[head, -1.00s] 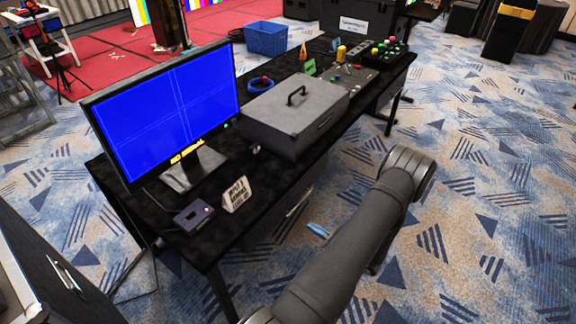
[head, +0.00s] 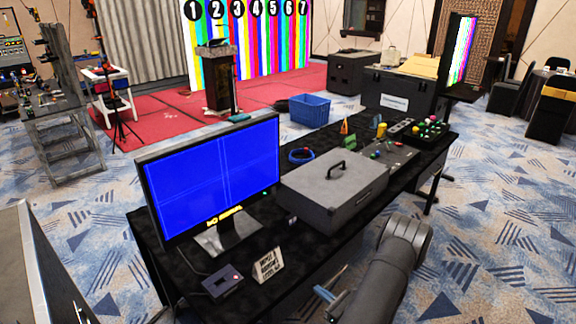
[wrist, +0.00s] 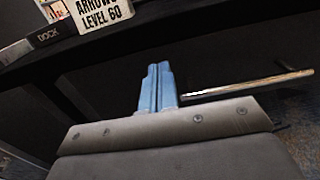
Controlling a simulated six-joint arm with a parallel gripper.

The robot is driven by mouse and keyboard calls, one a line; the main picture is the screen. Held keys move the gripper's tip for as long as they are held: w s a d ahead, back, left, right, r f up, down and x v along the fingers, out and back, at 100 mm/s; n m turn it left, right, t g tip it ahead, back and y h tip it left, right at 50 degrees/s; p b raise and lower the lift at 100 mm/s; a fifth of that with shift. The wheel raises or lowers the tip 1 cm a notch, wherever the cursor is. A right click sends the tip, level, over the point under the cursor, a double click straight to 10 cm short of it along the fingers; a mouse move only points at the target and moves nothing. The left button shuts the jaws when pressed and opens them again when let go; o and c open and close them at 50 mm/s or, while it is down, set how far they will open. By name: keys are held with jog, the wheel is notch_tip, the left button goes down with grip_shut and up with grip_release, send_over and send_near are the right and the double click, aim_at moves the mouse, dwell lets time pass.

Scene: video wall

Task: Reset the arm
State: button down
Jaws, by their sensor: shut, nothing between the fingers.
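My gripper (wrist: 158,72) shows in the wrist view as two blue fingers side by side, shut with nothing held. It is below and in front of the black table's near edge, apart from it. In the head view my grey arm rises at the lower right, and a small blue part of the gripper (head: 325,293) shows beside it, below the table edge; most of the gripper is hidden there.
The black table (head: 285,240) carries a monitor (head: 215,175), a grey case (head: 335,183), a small sign (head: 267,266), a dock box (head: 223,282) and button panels (head: 430,128). A blue crate (head: 310,106) stands beyond. Open carpet (head: 490,250) lies to the right.

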aim_at(307, 281)
jog(key=shift+x, duration=1.75)
